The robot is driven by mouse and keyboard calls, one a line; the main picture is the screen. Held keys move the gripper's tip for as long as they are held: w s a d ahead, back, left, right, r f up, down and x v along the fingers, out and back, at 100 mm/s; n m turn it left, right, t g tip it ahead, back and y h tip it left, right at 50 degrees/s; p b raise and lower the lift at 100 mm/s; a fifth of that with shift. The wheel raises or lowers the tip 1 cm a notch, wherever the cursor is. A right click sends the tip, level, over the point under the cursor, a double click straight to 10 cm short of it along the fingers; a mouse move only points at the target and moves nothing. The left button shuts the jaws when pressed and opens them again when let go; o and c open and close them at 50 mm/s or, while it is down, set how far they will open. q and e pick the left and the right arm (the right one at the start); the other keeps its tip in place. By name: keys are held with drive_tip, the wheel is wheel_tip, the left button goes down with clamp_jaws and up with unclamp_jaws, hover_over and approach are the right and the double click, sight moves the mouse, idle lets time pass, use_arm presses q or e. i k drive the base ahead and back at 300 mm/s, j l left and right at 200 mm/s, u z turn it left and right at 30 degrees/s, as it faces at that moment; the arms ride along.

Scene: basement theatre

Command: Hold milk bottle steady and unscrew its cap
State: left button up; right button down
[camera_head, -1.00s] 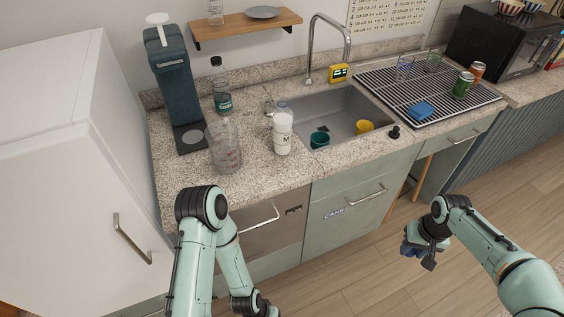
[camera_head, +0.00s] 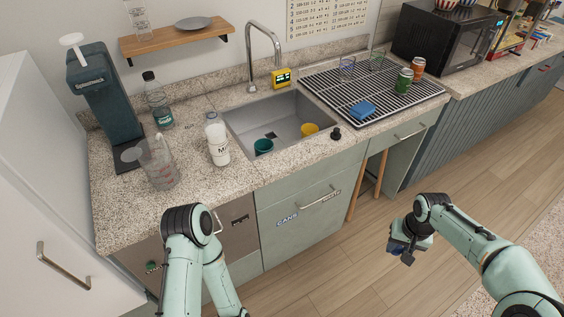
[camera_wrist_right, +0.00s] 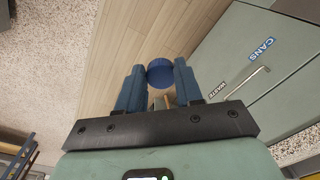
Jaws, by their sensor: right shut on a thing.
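The milk bottle (camera_head: 218,144) stands upright on the granite counter, left of the sink. It is white, with a clear upper part; whether a cap sits on its neck is too small to tell. My right gripper (camera_head: 402,252) is low over the floor, in front of the cabinets and well away from the bottle. In the right wrist view its blue fingers (camera_wrist_right: 160,85) are shut on a round dark blue cap (camera_wrist_right: 160,72) at their tips. My left arm reaches down in front of the counter, and its gripper is out of the picture.
A clear measuring jug (camera_head: 160,165), a dark-capped bottle (camera_head: 157,100) and a dark dispenser (camera_head: 105,95) stand left of the milk bottle. The sink (camera_head: 285,120) holds a teal cup (camera_head: 263,147) and a yellow cup (camera_head: 309,130). A drying rack (camera_head: 395,92) lies right of it.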

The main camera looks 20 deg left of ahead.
sight(214, 129)
drive_tip(key=l+u, duration=0.2)
drive_tip(key=u, duration=0.3)
drive_tip(key=i+l+u, duration=0.1)
drive_tip(key=u, duration=0.4)
drive_tip(key=k+l, duration=0.05)
drive_tip(key=l, duration=0.05)
